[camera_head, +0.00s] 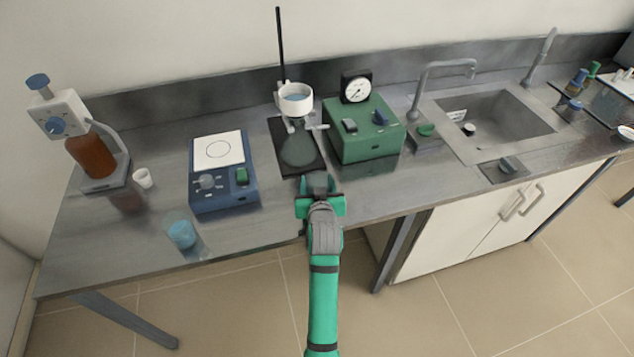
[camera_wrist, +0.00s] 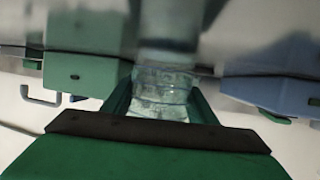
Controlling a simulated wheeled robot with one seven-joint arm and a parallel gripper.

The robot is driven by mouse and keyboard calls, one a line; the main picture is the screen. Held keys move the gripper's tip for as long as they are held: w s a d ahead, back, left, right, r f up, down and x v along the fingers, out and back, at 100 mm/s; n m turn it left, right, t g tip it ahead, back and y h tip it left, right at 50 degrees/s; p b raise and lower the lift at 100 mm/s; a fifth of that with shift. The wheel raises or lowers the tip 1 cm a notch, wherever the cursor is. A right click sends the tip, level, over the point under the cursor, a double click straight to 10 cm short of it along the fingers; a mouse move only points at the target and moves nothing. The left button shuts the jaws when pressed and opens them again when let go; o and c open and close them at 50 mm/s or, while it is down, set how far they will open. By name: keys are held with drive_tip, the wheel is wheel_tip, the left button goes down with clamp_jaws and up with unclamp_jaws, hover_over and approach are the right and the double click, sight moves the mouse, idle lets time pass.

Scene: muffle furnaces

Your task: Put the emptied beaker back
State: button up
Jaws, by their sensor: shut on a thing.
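My gripper (camera_head: 319,188) is at the front edge of the bench, just in front of the dark stand base. In the wrist view, its green fingers (camera_wrist: 160,100) are shut on a clear glass beaker (camera_wrist: 163,88), with no coloured liquid visible in it. In the head view I cannot clearly make out the held beaker at the fingertips. A white funnel (camera_head: 294,107) with pale blue liquid is held on the stand, above a glass flask (camera_head: 299,150). Another small beaker (camera_head: 182,235) with blue contents stands at the front left of the bench.
A blue hotplate-like device (camera_head: 222,195) stands left of the stand. A green box with a gauge (camera_head: 366,145) is close on its right. A dispenser with a brown bottle (camera_head: 92,155) and a small white cup (camera_head: 143,178) are far left. Bare bench (camera_head: 110,235) lies at front left.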

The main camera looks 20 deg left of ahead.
drive_tip(key=o, duration=1.6)
drive_tip(key=shift+f, duration=0.15)
drive_tip(key=shift+o, duration=0.2)
